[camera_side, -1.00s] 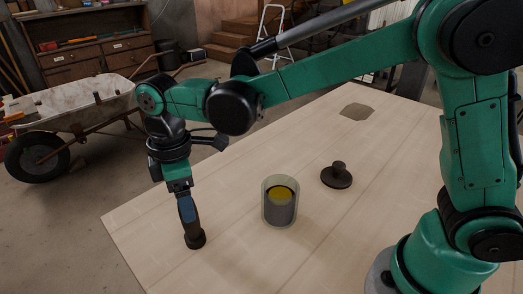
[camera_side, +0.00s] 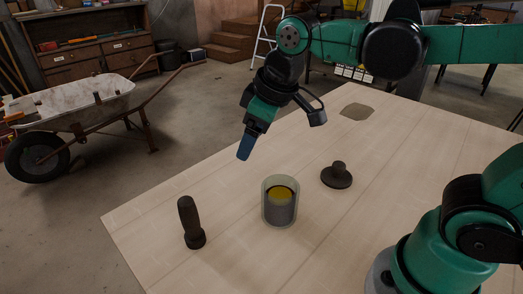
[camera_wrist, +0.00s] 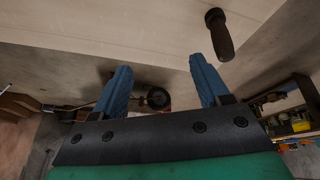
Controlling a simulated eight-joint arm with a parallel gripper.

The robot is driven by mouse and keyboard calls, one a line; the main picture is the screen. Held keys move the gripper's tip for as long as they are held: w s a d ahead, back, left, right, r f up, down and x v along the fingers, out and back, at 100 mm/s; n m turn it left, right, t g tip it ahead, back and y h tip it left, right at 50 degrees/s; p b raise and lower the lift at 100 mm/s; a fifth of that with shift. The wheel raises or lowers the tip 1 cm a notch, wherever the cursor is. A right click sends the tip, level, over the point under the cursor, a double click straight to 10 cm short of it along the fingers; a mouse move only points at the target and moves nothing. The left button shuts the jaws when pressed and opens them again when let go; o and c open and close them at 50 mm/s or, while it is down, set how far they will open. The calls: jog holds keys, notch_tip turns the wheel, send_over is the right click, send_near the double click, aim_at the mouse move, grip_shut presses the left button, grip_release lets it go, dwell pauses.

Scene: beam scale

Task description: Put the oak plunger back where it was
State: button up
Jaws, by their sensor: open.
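My gripper (camera_side: 243,152) is in the air above the table's far edge, to the right of and higher than the plunger. In the wrist view its two blue fingers (camera_wrist: 161,87) are spread apart with nothing between them.
A clear cylinder (camera_side: 280,207) with a yellow top on a grey body inside stands mid-table. A dark knobbed lid-like piece (camera_side: 337,176) sits to its right. A grey patch (camera_side: 357,111) lies at the back of the table (camera_side: 230,265). A wheelbarrow (camera_side: 75,110) stands on the floor beyond.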

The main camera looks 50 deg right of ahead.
jog(key=s+d+f+m+t, duration=0.1)
jog(key=s+d+f+m, duration=0.1)
jog(key=d+m, duration=0.1)
jog(key=s+d+f+m+t, duration=0.1)
jog(key=d+m, duration=0.1)
jog(key=shift+s+f+t+h, duration=0.25)
jog(key=shift+f+t+h, duration=0.05)
jog(key=shift+h, duration=0.1)
